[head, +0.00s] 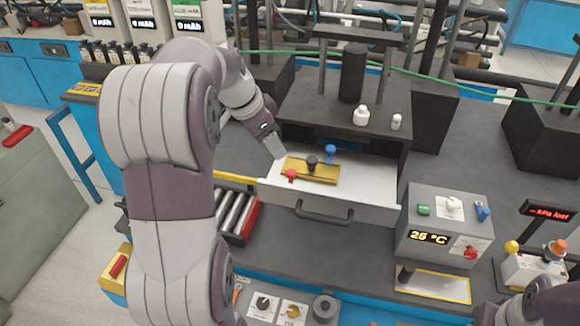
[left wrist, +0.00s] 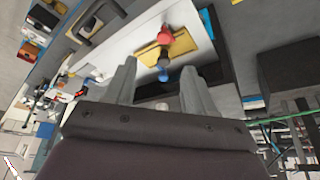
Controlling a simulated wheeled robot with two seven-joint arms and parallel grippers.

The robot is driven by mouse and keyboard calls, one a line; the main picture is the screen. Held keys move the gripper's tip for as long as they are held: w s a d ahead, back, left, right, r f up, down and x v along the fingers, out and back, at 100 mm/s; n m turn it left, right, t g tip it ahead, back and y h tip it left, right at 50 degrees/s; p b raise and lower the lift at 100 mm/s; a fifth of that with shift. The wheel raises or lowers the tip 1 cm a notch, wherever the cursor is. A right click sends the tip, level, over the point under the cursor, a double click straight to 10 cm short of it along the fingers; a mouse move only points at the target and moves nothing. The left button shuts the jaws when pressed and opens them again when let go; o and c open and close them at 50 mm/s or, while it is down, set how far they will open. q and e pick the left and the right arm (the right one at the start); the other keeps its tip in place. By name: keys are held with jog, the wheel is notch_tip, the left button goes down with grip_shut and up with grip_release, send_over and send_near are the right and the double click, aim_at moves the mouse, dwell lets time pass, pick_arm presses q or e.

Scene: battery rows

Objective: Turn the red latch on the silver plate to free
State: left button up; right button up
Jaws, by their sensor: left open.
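A gold-coloured plate (head: 325,174) lies in the open drawer. It carries a red knob (head: 291,174), a black knob (head: 312,162) and a blue knob (head: 330,152). The left wrist view also shows the plate (left wrist: 183,45) with the red knob (left wrist: 166,35). A pale plate on the grey box at right bears another red latch (head: 470,252). I cannot tell which plate is the silver one. My left gripper (head: 275,147) is open and empty, above the drawer's left edge, apart from the knobs; its fingers show in the wrist view (left wrist: 158,84). My right gripper is out of view.
The white drawer (head: 370,190) stands open under a black press frame (head: 320,112) holding two small white bottles. The grey box (head: 420,262) with a "25 °C" display stands to its right.

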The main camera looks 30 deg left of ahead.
aim_at(291, 172)
pick_arm(q)
jog(key=b+x, duration=0.2)
jog(key=x, duration=0.1)
jog(key=b+x, duration=0.3)
jog(key=x, duration=0.1)
jog(key=a+b+x, duration=0.1)
jog(key=b+x, duration=0.1)
jog(key=x, duration=0.2)
jog(key=shift+w, duration=0.35)
jog(key=shift+d+f+b, duration=0.45)
jog(key=shift+w+a+f, duration=0.1)
jog(key=shift+w, duration=0.1)
jog(key=shift+c, duration=0.4)
grip_shut()
